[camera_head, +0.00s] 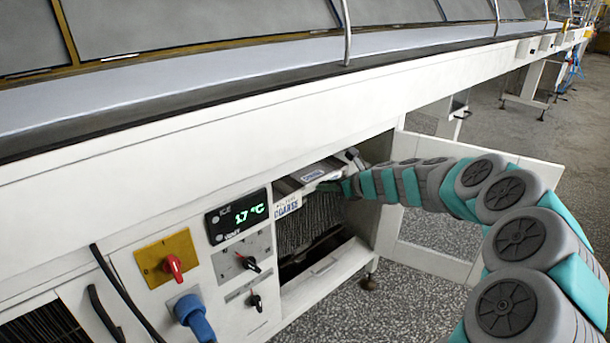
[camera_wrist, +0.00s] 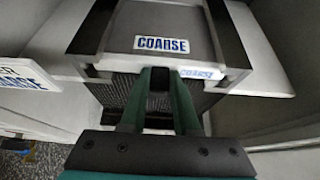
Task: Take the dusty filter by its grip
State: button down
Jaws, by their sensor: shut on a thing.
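The filter (camera_head: 308,222) is a grey, dusty pleated block with a light frame, in the open bay of the white machine in the head view. In the wrist view its tray-like frame (camera_wrist: 120,25) has dark side edges, COARSE labels on top and front, and dark mesh below. My gripper (camera_wrist: 160,78) is at the middle of the filter's front edge, its green fingers close together and shut on the grip, which they mostly hide. In the head view my gripper (camera_head: 347,187) reaches the bay from the right. I cannot tell how far the filter sits inside.
An open white door (camera_head: 440,255) hangs right of the bay, with my arm passing over it. A temperature display (camera_head: 237,216), knobs, a red switch (camera_head: 173,264) and a blue plug (camera_head: 192,312) are left of the bay.

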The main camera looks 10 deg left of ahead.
jog(key=s+d+p, duration=0.3)
jog(key=s+d, duration=1)
jog(key=d, duration=0.4)
jog(key=shift+s+d+r, duration=0.2)
jog(key=shift+s, duration=0.05)
dwell(2.4)
